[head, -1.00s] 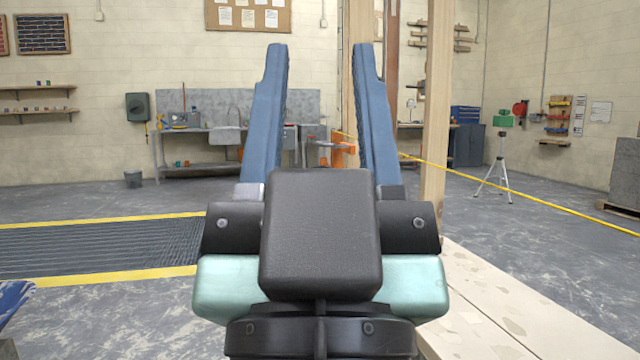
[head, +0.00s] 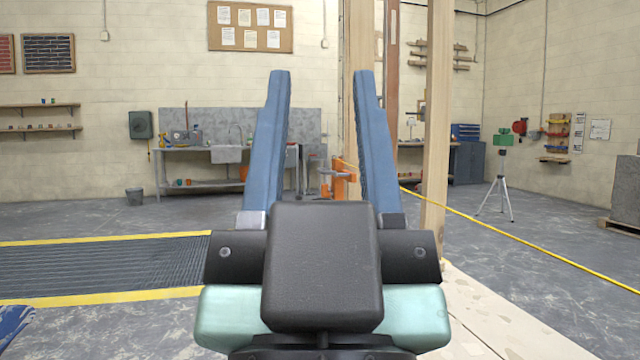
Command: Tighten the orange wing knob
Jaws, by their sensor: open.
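My gripper (head: 321,78) is open in the middle of the head view, with two long blue fingers pointing up and away from me. Nothing is held between them. A small orange object (head: 341,181) shows in the gap between the fingers, well beyond them, beside the wooden post. It has an upright part and parts sticking out sideways. It is too small to tell which part is the wing knob, or how it is turned. My gripper's dark body hides what lies just below it.
A wooden post (head: 437,120) stands just right of my gripper. A pale ledge (head: 470,310) runs along the lower right. A yellow line (head: 520,233) crosses the right side. A floor grate (head: 100,268) lies left. A bench with a sink (head: 227,154) stands at the back wall.

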